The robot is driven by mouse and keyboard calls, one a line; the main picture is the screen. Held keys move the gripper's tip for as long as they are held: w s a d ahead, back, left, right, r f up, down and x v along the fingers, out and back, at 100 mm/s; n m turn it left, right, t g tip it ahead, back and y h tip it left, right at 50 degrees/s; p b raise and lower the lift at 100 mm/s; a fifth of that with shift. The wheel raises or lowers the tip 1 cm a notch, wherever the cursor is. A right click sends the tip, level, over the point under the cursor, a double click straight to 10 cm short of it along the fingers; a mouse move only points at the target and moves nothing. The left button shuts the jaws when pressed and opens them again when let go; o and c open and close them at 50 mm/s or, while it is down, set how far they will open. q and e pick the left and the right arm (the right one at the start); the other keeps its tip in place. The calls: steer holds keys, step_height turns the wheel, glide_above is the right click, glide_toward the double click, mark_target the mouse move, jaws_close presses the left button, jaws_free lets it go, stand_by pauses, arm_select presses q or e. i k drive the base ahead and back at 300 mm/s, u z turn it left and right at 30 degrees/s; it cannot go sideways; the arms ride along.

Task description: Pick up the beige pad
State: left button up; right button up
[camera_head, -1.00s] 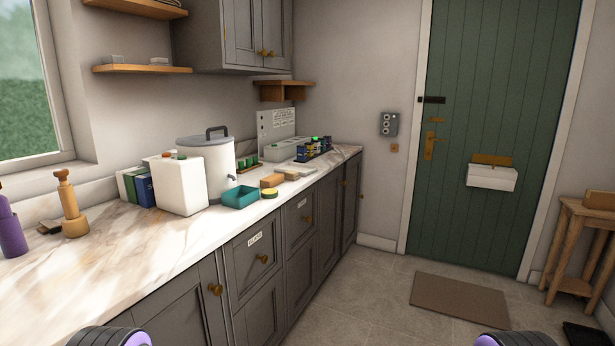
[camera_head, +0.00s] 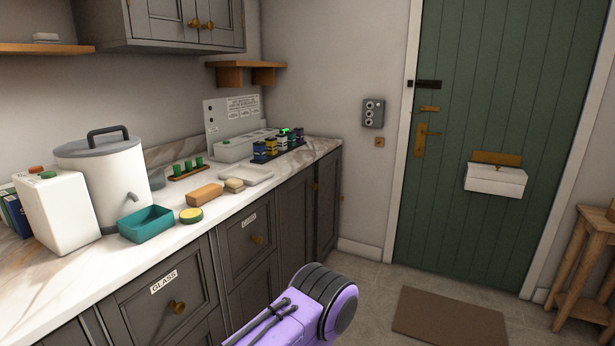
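A small beige pad (camera_head: 233,185) lies on the marble counter, at the right end of a short row of small items. It is next to an orange-brown block (camera_head: 205,195) and just in front of a pale flat board. Neither of my grippers is in view. Only a purple and black link of one of my arms shows at the bottom middle, in front of the cabinet doors and well below the counter top.
A yellow-green round tin (camera_head: 191,215) and a teal open box (camera_head: 146,224) stand left of the block. A white lidded urn (camera_head: 104,180) and a white canister (camera_head: 60,212) stand further left. Small dark jars (camera_head: 271,147) stand behind right. Floor by the doormat (camera_head: 450,318) is clear.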

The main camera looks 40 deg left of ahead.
mark_target(233, 186)
steer(key=z, duration=0.05)
steer(key=i, duration=1.35)
steer(key=u, duration=0.75)
steer(key=i, duration=0.8)
steer(key=u, duration=0.85)
